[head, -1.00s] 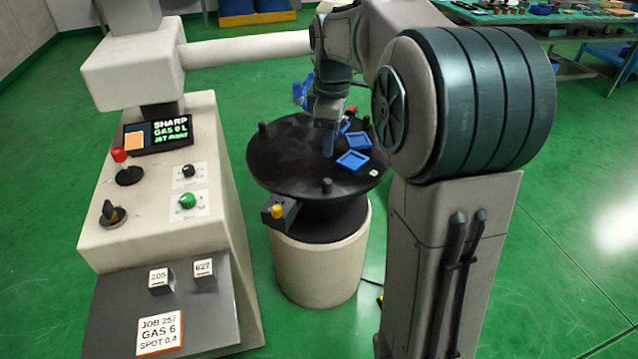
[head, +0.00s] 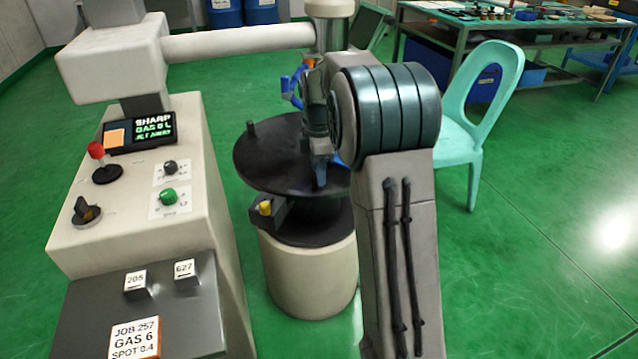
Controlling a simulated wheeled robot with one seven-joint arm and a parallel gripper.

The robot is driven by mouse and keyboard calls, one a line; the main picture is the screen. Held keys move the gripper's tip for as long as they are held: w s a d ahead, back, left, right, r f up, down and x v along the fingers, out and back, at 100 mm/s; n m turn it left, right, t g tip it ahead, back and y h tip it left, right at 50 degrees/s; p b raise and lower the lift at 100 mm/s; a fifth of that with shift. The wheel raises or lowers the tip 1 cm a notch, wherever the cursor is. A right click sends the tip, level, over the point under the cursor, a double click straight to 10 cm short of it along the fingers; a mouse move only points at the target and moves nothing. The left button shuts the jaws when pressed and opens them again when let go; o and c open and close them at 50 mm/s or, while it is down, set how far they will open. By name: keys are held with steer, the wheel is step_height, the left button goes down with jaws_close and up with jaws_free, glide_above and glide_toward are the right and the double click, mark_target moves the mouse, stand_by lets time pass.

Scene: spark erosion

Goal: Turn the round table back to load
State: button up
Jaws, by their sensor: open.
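The round table (head: 265,155) is a black disc on a cream drum (head: 310,270), right of the control console. One dark upright peg (head: 251,128) shows at its back left. My gripper (head: 321,178) is open, pointing down at the table's front right part. My arm covers the right side of the table, so the front peg and the blue trays seen earlier are mostly hidden. Whether the gripper touches the front peg cannot be told. A dark block with a yellow knob (head: 265,208) sits at the table's front edge, just below the disc.
The console (head: 130,210) stands at left with a screen (head: 138,132), red-topped lever (head: 97,150), green button (head: 169,196) and dark knob (head: 86,211). A horizontal arm (head: 240,41) reaches over the table. A pale green chair (head: 480,100) and workbench (head: 520,30) stand behind at right.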

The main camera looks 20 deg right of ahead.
steer(key=shift+f, duration=1.65)
jaws_close()
